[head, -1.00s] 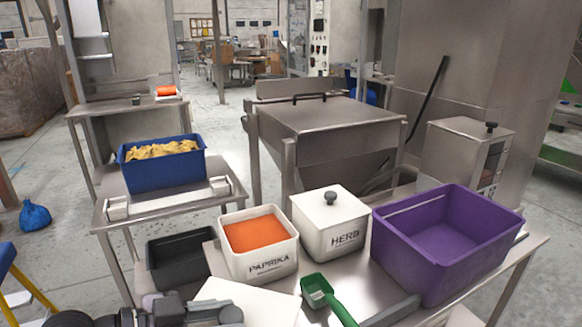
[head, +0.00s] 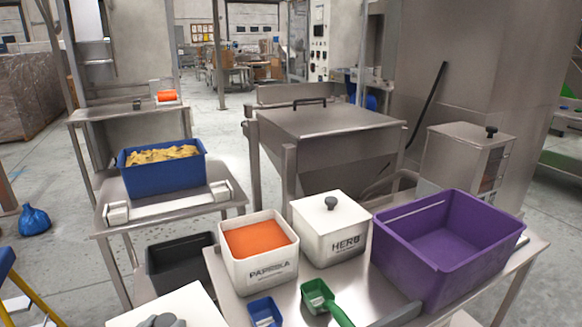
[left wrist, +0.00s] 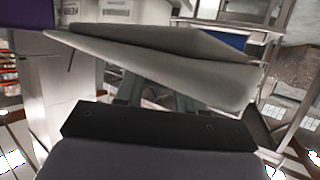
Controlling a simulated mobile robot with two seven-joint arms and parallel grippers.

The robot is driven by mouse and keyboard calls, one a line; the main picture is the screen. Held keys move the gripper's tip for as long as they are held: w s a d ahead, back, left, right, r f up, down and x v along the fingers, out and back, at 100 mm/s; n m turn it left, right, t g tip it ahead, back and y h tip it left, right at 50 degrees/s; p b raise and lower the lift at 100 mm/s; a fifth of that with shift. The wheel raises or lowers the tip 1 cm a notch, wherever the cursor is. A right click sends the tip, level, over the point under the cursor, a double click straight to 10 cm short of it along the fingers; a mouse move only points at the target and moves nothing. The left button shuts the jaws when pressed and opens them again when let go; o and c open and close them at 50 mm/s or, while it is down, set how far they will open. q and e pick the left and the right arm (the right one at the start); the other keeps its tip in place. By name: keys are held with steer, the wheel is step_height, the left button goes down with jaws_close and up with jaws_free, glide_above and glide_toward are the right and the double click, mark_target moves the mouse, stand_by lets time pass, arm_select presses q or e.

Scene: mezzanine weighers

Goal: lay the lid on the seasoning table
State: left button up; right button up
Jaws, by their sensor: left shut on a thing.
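The lid (head: 185,299) is a white square plate at the bottom left of the head view, beside the front left of the seasoning table (head: 287,292). My left gripper (head: 162,321) shows as a grey shape on it and is shut on the lid; the frame edge cuts both off. In the left wrist view the lid (left wrist: 165,62) is a shaded grey slab held at the fingers (left wrist: 155,90). The table is steel and carries an open white PAPRIKA bin (head: 265,272) with orange powder.
A lidded white HERB bin (head: 343,246) and a purple crate (head: 440,290) stand on the table. A blue scoop (head: 264,312) and a green scoop (head: 318,296) lie in front. A black bin (head: 180,265) sits left, below a blue crate (head: 130,178).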

arm_select(q)
steer(key=shift+a+f+n+y, duration=0.2)
steer(key=shift+a+n+y, duration=0.55)
steer(key=shift+y, duration=0.25)
steer(key=shift+w+d+r, duration=0.15)
steer(key=shift+d, duration=0.15)
steer(key=shift+a, duration=0.2)
